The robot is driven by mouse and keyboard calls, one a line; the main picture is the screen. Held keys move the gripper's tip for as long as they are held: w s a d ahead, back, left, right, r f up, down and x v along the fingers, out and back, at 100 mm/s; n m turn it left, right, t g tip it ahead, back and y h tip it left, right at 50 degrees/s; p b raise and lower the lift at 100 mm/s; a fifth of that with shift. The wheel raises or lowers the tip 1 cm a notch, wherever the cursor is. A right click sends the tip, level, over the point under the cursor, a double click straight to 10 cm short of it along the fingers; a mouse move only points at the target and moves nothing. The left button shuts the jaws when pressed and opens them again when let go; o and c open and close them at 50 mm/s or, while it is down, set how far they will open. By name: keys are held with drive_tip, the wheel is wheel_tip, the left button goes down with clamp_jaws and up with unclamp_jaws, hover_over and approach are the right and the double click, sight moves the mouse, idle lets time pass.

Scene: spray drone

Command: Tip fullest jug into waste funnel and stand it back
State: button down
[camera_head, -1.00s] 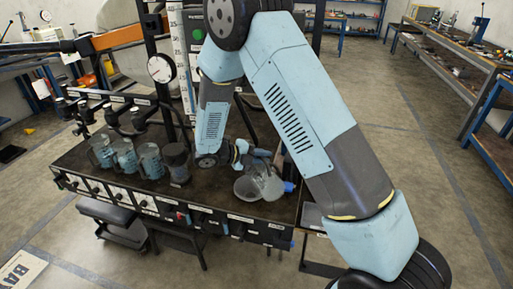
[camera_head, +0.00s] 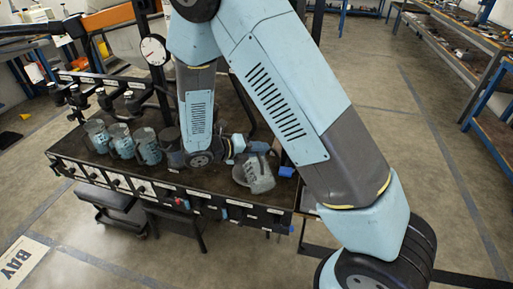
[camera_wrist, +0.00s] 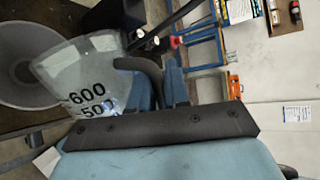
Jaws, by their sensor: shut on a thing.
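A clear jug (camera_head: 257,175) with dark markings is held tilted at the right end of the black bench. My gripper (camera_head: 238,147) is shut on this jug. In the head view the funnel is mostly hidden by the jug. I cannot tell how much liquid is in the jug.
Several other jugs, such as this bluish one (camera_head: 147,146), stand in a row to the left on the bench (camera_head: 110,178). A dark container (camera_head: 171,150) stands between them and my arm. A round gauge (camera_head: 153,50) is behind. A blue object (camera_head: 287,172) is at the right edge.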

sight(257, 165)
drive_tip(key=shift+s+d+r+m+t, duration=0.15)
drive_tip(key=shift+s+r+m+t, duration=0.15)
drive_tip(key=shift+s+r+m, duration=0.25)
drive_tip(key=shift+s+d+r+m+t, duration=0.25)
drive_tip(key=shift+s+m, duration=0.2)
drive_tip(key=shift+s, duration=0.25)
drive_tip(key=s+m+t, duration=0.1)
drive_tip(key=m, duration=0.1)
drive_tip(key=s+m+t, duration=0.1)
drive_tip(key=m+t, duration=0.1)
drive_tip(key=shift+s+d+f, duration=0.2)
drive_tip(key=shift+s+f, duration=0.05)
drive_tip(key=shift+f, duration=0.15)
drive_tip(key=f+m, duration=0.2)
drive_tip(key=f+m+t+h, duration=0.1)
drive_tip(key=m, duration=0.1)
drive_tip(key=shift+w+a+f, duration=0.1)
drive_tip(key=shift+w+f, duration=0.15)
drive_tip(key=shift+w, duration=0.1)
drive_tip(key=shift+w+f+m+t+h, duration=0.1)
drive_tip(key=shift+f+m+t+h, duration=0.15)
drive_tip(key=shift+f+m+h, duration=0.4)
drive_tip(key=shift+r+y, duration=0.1)
drive_tip(key=shift+y, duration=0.15)
